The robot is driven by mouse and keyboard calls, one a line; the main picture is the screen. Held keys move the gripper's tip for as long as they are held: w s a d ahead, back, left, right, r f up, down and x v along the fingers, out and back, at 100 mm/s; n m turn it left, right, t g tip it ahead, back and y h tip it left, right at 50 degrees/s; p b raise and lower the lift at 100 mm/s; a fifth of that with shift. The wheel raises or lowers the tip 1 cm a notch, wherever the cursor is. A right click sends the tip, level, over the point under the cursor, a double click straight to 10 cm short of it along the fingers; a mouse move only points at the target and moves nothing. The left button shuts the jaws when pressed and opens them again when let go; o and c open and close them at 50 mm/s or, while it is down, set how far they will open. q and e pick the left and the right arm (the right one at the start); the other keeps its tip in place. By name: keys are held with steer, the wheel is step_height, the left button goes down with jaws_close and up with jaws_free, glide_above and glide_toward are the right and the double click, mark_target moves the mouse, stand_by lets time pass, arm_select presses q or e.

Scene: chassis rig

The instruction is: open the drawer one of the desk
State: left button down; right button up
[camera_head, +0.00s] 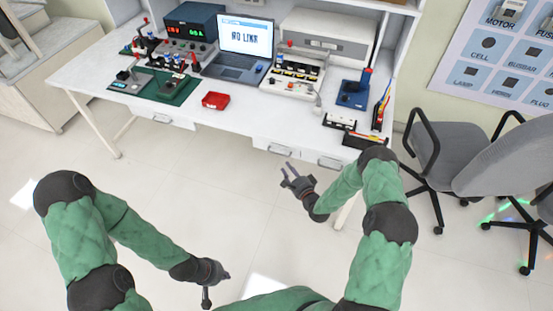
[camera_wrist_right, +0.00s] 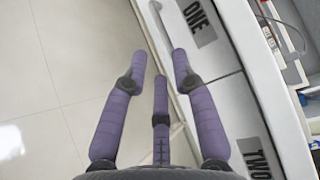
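Drawer one (camera_head: 271,144) is in the front of the white desk (camera_head: 232,122), left of drawer two (camera_head: 313,157). In the right wrist view drawer one (camera_wrist_right: 215,58) has a dark label "ONE" and a pale handle (camera_wrist_right: 160,22). The drawer looks closed. My right gripper (camera_head: 286,172) is in front of and below it; the wrist view shows its fingers (camera_wrist_right: 160,72) spread, with nothing between them. They appear apart from the handle. My left gripper (camera_head: 208,294) hangs low over the floor, far from the desk, its fingers seen too edge-on to judge.
A laptop (camera_head: 245,48), a red box (camera_head: 215,100) and several devices stand on the desk. Another drawer handle (camera_head: 162,118) is further left. Grey chairs (camera_head: 445,150) stand right of the desk. The floor (camera_head: 240,200) before the drawers is free of objects.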

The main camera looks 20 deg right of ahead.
steer(key=b+x, duration=0.2)
steer(key=x, duration=0.7)
jaws_close()
